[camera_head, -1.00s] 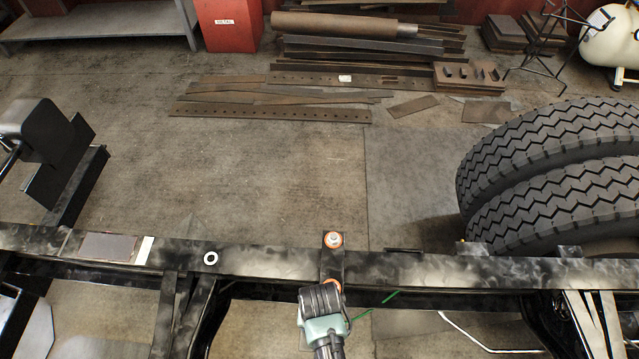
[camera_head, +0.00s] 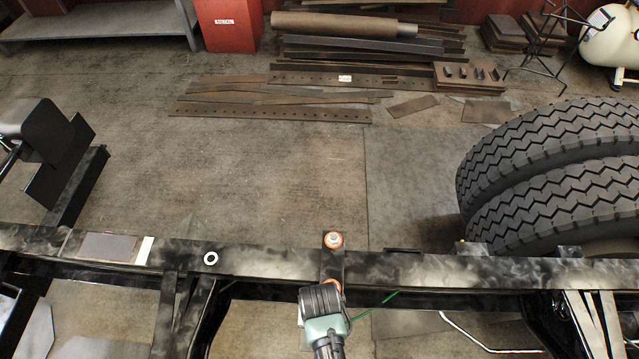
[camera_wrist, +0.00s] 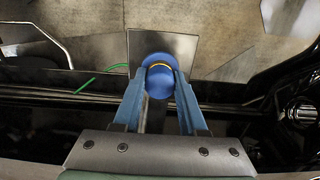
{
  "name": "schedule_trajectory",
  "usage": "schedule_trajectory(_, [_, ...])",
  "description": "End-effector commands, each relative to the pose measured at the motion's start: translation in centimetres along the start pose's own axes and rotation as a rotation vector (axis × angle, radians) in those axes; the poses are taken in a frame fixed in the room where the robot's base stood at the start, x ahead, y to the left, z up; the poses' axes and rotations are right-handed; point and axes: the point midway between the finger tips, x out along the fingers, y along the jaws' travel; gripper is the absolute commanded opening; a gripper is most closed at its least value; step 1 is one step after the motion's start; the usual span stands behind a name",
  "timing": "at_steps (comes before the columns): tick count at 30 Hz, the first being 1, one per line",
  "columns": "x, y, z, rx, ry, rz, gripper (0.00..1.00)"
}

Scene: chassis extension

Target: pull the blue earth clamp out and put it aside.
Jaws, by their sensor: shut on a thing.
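The blue earth clamp (camera_wrist: 158,61) is a round blue piece with a yellow band, in the upper middle of the wrist view. My gripper (camera_wrist: 160,88) has its two blue fingers on either side of it and is shut on it. A grey plate stands right behind the clamp in that view. In the head view my gripper (camera_head: 322,300) is at the black chassis rail (camera_head: 270,263), just below the bracket with orange-ringed bolts. The clamp is hidden there behind my wrist. I cannot tell whether the clamp is still seated.
A green wire (camera_head: 376,306) runs to the right of my gripper, and it also shows in the wrist view (camera_wrist: 100,76). A pale bent rod (camera_head: 480,345) lies low on the right. Large tyres (camera_head: 560,170) stand at the right. The floor behind the rail is mostly clear.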

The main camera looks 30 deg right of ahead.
Motion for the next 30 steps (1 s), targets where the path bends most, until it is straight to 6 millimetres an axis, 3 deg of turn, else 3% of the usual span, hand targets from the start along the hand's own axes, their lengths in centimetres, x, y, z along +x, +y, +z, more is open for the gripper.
schedule_trajectory(30, [-4.0, 0.0, 0.0, 0.0, 0.0, 0.0, 0.0])
